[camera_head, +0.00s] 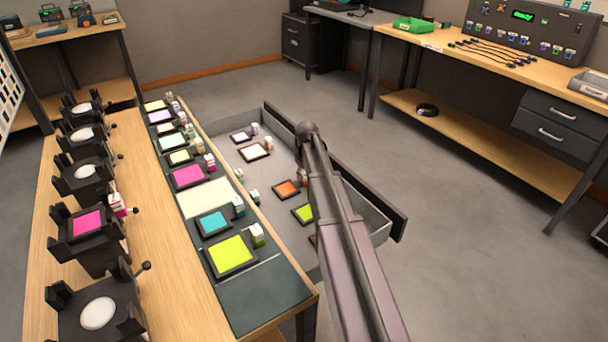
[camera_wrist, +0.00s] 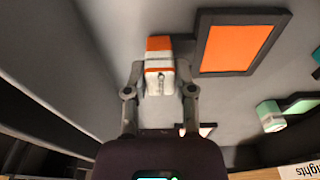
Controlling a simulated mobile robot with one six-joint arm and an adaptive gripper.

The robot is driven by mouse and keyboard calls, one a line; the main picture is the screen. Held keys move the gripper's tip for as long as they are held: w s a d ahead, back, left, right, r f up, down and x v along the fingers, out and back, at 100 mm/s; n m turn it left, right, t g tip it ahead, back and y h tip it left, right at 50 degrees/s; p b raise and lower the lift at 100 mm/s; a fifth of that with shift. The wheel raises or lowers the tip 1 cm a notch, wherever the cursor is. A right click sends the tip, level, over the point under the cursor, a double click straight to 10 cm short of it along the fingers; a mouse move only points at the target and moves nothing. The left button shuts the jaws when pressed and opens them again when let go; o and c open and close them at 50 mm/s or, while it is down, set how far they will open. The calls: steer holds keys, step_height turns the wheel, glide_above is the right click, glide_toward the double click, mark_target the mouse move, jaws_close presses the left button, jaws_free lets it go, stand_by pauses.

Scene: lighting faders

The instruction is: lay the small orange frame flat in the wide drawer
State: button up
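The small orange frame (camera_head: 287,189) lies in the open wide drawer (camera_head: 370,216). It has a dark border and looks flat. In the wrist view the orange frame (camera_wrist: 233,47) is at the upper right, with an orange-and-white block (camera_wrist: 160,68) beside it on the left. My gripper (camera_wrist: 161,85) has one finger on each side of that block. The fingers are close to the block's sides, but I cannot tell whether they touch it. In the head view my arm hides the gripper.
The drawer also holds a white frame (camera_head: 255,152), a yellow-green frame (camera_head: 304,213) and other small frames with blocks. Frames such as the magenta one (camera_head: 188,176) lie on the bench beside the drawer. Black lamp stands line the left bench. Open floor lies beyond the drawer.

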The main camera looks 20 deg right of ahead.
steer(key=o, duration=0.5)
steer(key=shift+r, duration=0.2)
step_height(320, 180, up, 30)
steer(key=p, duration=3)
steer(key=shift+w+r+p, duration=0.1)
steer(key=shift+p, duration=0.2)
steer(key=shift+r, duration=0.1)
step_height(320, 180, up, 7)
steer(key=p, duration=0.7)
